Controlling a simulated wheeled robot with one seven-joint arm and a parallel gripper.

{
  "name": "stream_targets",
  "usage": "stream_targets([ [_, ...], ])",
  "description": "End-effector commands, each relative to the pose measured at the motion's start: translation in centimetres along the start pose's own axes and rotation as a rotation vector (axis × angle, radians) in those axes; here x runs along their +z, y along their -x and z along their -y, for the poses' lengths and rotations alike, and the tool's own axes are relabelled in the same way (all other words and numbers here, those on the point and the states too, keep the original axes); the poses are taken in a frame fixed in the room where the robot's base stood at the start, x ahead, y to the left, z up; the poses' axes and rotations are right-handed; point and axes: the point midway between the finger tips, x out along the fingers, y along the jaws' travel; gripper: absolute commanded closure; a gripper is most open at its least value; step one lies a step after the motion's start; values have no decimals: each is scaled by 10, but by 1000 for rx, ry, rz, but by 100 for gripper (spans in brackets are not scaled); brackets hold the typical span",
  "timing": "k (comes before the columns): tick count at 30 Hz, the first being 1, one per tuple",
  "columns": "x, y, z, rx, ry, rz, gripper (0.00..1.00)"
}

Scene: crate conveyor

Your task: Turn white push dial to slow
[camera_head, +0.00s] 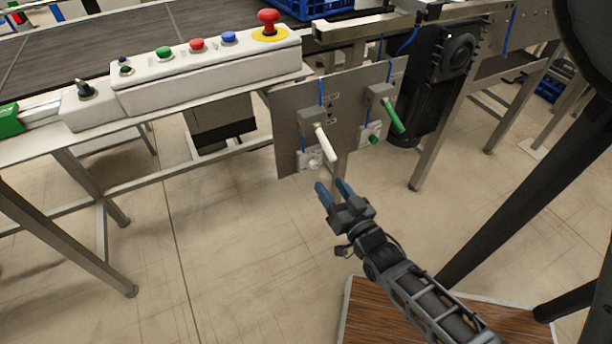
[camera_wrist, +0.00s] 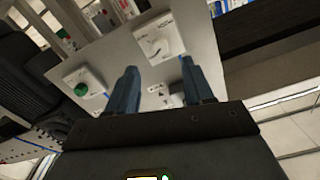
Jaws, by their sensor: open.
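The white push dial (camera_head: 314,158) sits on a white square plate low on the grey panel, below a white lever (camera_head: 325,142). In the wrist view, a white dial (camera_wrist: 158,46) on its plate appears beyond my fingertips; its markings are too small to read. My gripper (camera_head: 332,186) is open and empty, just below and to the right of the white dial in the head view. In the wrist view, its two blue fingers (camera_wrist: 159,66) are spread apart, with a gap between them and the panel. The dial's setting cannot be made out.
A green lever (camera_head: 393,115) and a green dial (camera_head: 374,138) sit to the right on the same panel (camera_head: 289,125). A control box (camera_head: 205,70) with coloured buttons stands above on the conveyor frame. A dark motor (camera_head: 440,70) is at the right. The floor below is clear.

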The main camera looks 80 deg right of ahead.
Motion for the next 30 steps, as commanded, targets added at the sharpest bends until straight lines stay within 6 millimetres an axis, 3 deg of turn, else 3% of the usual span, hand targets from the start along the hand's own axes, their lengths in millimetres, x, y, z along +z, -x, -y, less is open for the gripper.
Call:
stream_targets([
  [13,0,-62,2,-4,1,-2,48],
  [25,0,-71,1,-3,1,1,48],
  [30,0,-71,2,-3,1,1,63],
])
